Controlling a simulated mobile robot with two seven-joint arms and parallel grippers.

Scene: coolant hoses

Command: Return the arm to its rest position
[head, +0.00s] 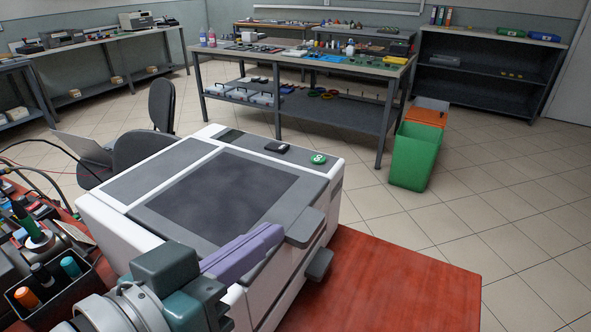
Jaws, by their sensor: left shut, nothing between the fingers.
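My left gripper (266,236) comes in from the bottom of the head view. Its purple fingers lie together, shut and empty, pointing up and to the right. In the picture they overlap the front edge of a white and grey machine (110,215) with a dark flat top panel. I cannot tell the height of the fingers above it. My right gripper is out of view. No coolant hose is clearly recognisable here.
The machine stands on a red table (400,285), bare at right. A tool caddy (75,292) is at lower left. A dark chair (160,105) stands behind. A green bin (411,157) and an orange bin (428,112) stand on open tiled floor near a loaded workbench (385,70).

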